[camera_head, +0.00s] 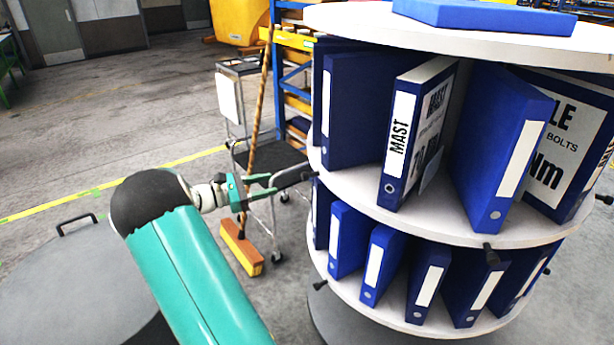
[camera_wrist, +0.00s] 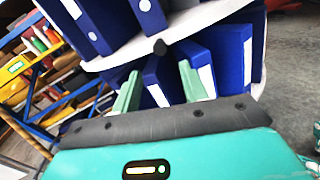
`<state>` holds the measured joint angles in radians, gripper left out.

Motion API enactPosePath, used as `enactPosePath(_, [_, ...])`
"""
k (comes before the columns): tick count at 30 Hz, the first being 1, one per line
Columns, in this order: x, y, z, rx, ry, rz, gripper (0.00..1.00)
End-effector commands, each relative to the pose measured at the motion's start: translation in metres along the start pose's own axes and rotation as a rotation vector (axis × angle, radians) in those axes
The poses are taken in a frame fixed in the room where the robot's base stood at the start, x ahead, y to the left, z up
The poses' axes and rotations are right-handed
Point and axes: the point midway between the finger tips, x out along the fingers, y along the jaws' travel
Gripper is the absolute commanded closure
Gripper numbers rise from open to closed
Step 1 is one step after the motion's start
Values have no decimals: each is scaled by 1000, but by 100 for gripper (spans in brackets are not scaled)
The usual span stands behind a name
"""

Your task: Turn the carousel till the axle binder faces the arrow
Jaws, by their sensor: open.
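The carousel (camera_head: 450,222) stands at the right, with white round shelves full of blue binders. A binder marked MAST (camera_head: 410,135) faces outward on its upper tier. Right of it, a partly hidden binder (camera_head: 572,145) shows lettering ending in "LE", with "BOLTS" and "Nm"; I cannot tell if it is the axle binder. I see no arrow. My gripper (camera_head: 280,181) is open just left of the middle shelf's rim. In the wrist view, a dark knob (camera_wrist: 160,47) on the rim shows above and between my fingertips (camera_wrist: 158,80); contact cannot be told.
More dark knobs (camera_head: 490,252) stick out from the rim. A blue binder (camera_head: 487,14) lies on the carousel's top. A broom (camera_head: 242,247), a cart (camera_head: 243,75) and a blue rack stand behind my gripper.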

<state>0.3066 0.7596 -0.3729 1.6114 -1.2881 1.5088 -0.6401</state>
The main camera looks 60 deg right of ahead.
Motion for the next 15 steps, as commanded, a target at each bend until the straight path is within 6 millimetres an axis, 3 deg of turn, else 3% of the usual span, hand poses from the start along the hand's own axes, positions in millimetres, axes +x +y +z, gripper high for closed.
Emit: enactPosePath(15, [98, 0, 0, 2, 3, -6, 57])
